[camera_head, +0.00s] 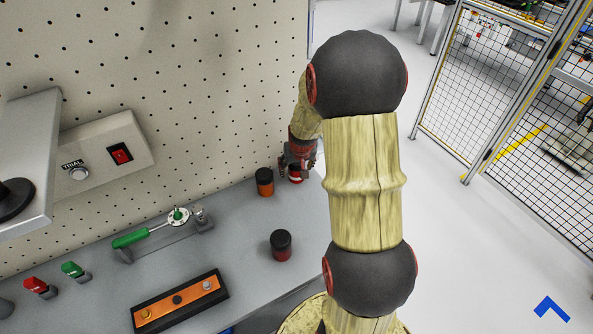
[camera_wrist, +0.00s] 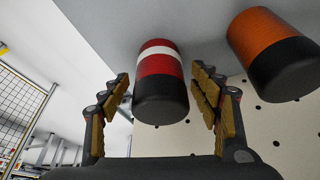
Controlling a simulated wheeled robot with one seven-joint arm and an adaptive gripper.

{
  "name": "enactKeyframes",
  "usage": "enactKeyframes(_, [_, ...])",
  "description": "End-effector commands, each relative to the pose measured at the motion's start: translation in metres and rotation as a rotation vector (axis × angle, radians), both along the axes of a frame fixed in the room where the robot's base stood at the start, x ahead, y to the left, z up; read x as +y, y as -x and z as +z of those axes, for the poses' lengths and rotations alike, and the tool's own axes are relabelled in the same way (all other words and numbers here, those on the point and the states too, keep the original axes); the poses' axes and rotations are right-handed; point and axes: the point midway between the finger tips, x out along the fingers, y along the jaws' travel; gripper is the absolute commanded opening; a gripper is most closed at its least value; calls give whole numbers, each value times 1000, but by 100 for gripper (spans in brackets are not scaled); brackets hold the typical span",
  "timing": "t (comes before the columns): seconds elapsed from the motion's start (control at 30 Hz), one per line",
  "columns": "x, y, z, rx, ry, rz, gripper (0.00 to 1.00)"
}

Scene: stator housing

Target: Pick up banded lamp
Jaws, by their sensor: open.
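The banded lamp (camera_wrist: 161,70) is a red cylinder with a white band and a black end. In the wrist view it stands between the two spread fingers of my gripper (camera_wrist: 160,82), with a visible gap on each side. In the head view the banded lamp (camera_head: 296,179) is at the far right end of the bench, partly hidden by my gripper (camera_head: 298,166). My gripper is open and empty around it; I cannot tell its exact height over the bench.
An orange lamp with a black end (camera_head: 264,182) stands close to the left of my gripper; it also shows in the wrist view (camera_wrist: 262,40). A dark red lamp with a black top (camera_head: 281,246) stands nearer on the grey bench (camera_head: 235,225). A pegboard wall (camera_head: 210,90) rises behind.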

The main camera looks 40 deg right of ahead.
Motion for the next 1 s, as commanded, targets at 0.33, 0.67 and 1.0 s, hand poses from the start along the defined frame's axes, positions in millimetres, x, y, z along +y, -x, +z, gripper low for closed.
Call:
enactKeyframes(0.33, [-1,-1,-1,0,0,0,58])
enactKeyframes(0.67, [-1,-1,-1,0,0,0,40])
enactKeyframes(1.0, [-1,-1,-2,0,0,0,20])
